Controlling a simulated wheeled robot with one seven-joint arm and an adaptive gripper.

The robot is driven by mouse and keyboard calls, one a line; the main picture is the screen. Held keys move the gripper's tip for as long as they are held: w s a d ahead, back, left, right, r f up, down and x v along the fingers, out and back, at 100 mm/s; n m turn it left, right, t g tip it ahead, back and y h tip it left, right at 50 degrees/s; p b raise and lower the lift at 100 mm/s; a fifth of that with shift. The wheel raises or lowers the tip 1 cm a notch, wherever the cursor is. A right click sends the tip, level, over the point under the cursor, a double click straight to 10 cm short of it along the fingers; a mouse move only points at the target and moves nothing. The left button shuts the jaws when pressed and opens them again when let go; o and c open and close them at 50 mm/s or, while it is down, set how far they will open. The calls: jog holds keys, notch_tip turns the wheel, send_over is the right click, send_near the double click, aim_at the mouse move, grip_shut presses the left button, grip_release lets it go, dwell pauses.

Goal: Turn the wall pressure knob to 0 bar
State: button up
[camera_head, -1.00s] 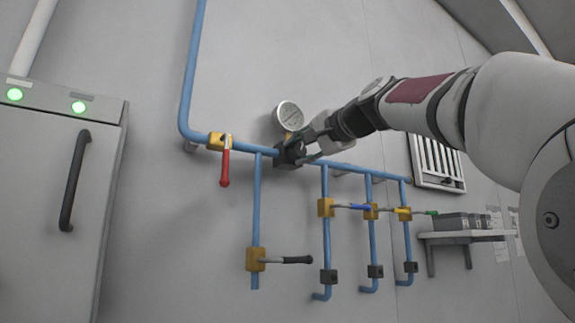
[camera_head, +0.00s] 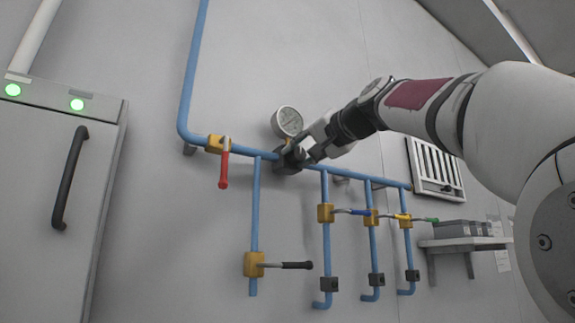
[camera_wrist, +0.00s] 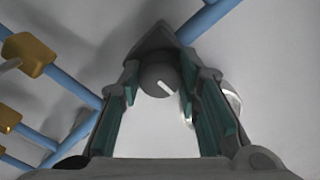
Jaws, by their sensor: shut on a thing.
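The round dark grey knob (camera_wrist: 158,79) with a white pointer line sits between my fingers in the wrist view. Its line slants toward the lower right. The knob is on a dark regulator block (camera_head: 287,160) on the blue wall pipe in the head view, where my fingers partly cover it. My gripper (camera_head: 304,154) is shut on the knob, one finger on each side; it also shows in the wrist view (camera_wrist: 162,90). The round pressure gauge (camera_head: 287,121) is just above the block; its reading is too small to tell. In the wrist view my right finger mostly covers it.
A red-handled valve (camera_head: 223,165) is left of the block. A black-handled valve (camera_head: 280,265) is below. Blue, yellow and green-handled valves (camera_head: 369,216) are on the lower right pipes. A cabinet (camera_head: 50,220) stands left, a shelf (camera_head: 462,244) right.

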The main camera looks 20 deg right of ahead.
jog(key=shift+f, duration=0.15)
jog(key=o, duration=1.1)
jog(key=shift+o, duration=0.2)
jog(key=v, duration=1.2)
